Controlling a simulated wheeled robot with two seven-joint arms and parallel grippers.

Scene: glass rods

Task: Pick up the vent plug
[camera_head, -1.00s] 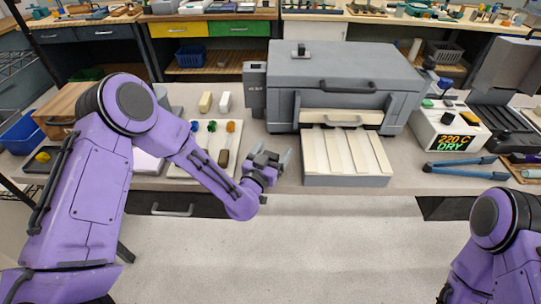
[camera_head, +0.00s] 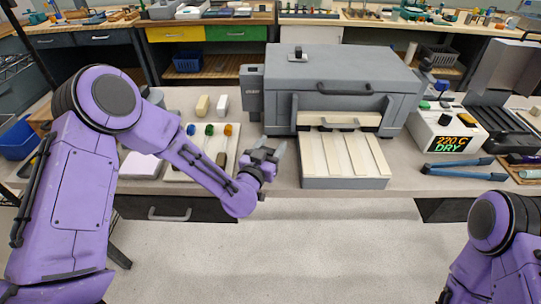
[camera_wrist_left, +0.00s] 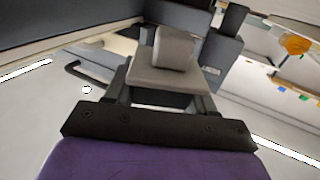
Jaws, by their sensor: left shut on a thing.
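A small grey plate with a dark knob (camera_head: 298,53) sits on top of the furnace (camera_head: 340,75), well away from the gripper. My right arm shows at the lower right, its gripper out of view.
A slatted cream tray (camera_head: 343,182) sticks out at the furnace front. A board with coloured-tipped rods (camera_head: 232,172) lies to the left. Blue tongs (camera_head: 458,169) and a controller reading 220 C DRY (camera_head: 448,130) stand to the right. The floor in front is clear.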

